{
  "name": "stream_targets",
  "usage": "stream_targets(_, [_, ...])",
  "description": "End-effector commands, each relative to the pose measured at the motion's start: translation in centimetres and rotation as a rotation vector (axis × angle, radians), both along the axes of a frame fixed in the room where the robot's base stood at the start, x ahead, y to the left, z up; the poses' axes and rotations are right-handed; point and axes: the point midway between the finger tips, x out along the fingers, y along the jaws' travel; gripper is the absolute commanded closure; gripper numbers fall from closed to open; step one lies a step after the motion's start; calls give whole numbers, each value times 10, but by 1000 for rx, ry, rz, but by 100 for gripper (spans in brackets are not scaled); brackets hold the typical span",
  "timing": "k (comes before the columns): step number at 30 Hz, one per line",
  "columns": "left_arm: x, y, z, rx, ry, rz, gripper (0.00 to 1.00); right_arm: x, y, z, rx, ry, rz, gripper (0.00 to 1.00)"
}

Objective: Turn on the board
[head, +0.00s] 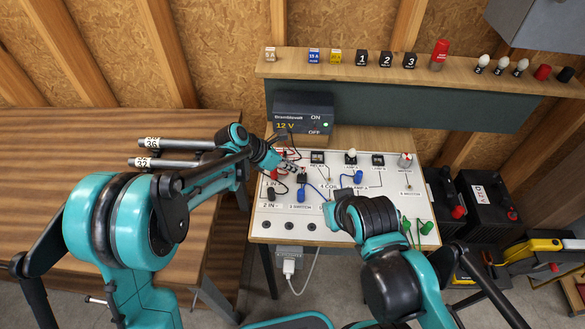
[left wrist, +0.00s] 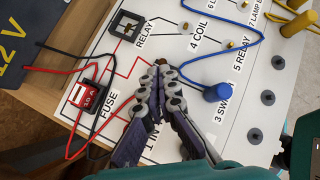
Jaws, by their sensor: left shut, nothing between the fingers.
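The white board (head: 340,232) lies on a bench in the head view, with printed labels, sockets and wires. Its left part fills the left wrist view (left wrist: 245,130). My left gripper (head: 282,166) is shut and empty over the board's upper left part. In the left wrist view its fingertips (left wrist: 161,84) are between the red fuse (left wrist: 88,97) and the blue plug (left wrist: 216,92); I cannot tell whether they touch the board. The 12 V power supply (head: 301,113) behind the board shows ON and OFF labels and a green light. My right arm covers the board's lower middle; its fingers are not clear.
A shelf (head: 300,66) behind carries fuses, numbered relays, bulbs and caps. Two black batteries (head: 487,201) stand right of the board. A wooden table (head: 60,160) is at the left. A black relay socket (left wrist: 128,25) and red, black and blue wires lie near my left fingers.

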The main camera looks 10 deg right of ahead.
Motion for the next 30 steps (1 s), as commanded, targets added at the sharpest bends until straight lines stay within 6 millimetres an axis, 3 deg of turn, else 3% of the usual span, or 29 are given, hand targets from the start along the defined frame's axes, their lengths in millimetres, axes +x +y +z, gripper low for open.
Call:
stream_targets(3, [4,-1,1,18,63,0,100,0,0,3,0,0,0,100])
stream_targets(30, [3,-1,16,16,56,-1,100,0,0,12,0,0,0,100])
